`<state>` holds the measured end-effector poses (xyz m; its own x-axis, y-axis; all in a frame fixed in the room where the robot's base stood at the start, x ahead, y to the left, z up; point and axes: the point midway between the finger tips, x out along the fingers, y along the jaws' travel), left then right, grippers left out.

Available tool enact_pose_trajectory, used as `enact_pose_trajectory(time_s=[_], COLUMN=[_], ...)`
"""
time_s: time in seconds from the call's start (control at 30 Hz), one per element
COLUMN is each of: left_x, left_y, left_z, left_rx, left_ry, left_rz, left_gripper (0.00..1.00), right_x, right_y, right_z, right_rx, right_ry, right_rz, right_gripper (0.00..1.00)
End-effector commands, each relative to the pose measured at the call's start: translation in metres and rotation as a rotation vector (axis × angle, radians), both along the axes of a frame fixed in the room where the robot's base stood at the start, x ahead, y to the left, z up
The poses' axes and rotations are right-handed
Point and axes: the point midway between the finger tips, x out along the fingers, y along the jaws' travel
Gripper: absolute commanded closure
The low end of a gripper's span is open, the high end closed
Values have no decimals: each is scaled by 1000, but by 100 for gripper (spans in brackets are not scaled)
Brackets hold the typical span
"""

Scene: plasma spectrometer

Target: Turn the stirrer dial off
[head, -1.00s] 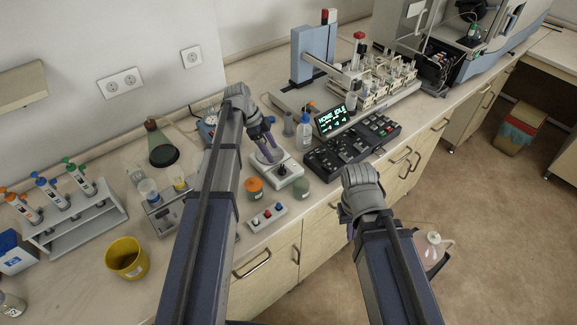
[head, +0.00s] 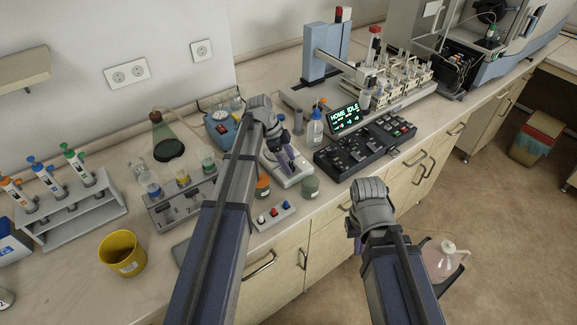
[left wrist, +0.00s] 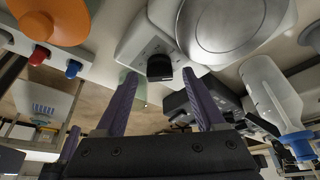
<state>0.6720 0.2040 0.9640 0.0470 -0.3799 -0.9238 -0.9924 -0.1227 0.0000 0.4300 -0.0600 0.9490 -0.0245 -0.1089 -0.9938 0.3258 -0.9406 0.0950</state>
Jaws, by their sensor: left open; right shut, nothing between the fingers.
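The white stirrer (head: 296,174) stands near the bench's front edge, partly hidden by my left gripper (head: 290,158) in the head view. In the left wrist view, the stirrer (left wrist: 142,40) shows its round plate (left wrist: 235,25) and black dial (left wrist: 160,67) on its front. My left gripper (left wrist: 160,78) is open, its two purple fingers pointing toward the dial, with the dial between the fingertips in the picture. I cannot tell whether they touch it. My right gripper (head: 357,238) is shut and empty in front of the bench; its fingers are mostly hidden.
An orange-lidded jar (head: 262,186), a greenish jar (head: 309,187) and a box with coloured knobs (head: 273,216) stand close to the stirrer. A wash bottle (head: 315,130) and a black control panel (head: 350,152) are to its right.

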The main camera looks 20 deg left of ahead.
Motion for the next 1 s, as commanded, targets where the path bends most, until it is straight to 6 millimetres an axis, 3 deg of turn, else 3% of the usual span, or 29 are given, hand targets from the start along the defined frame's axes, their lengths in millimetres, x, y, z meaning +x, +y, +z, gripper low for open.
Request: enact_pose_trajectory(time_s=[0.23,0.87,1.0], left_x=[0,0,0], left_y=[-1,0,0], left_z=[0,0,0], left_rx=[0,0,0], left_ry=[0,0,0], left_rz=[0,0,0], left_gripper=[29,100,100], right_x=[0,0,0], right_y=[0,0,0], right_z=[0,0,0], right_rx=[0,0,0], right_ry=[0,0,0], right_rz=[0,0,0], right_gripper=[100,100,100])
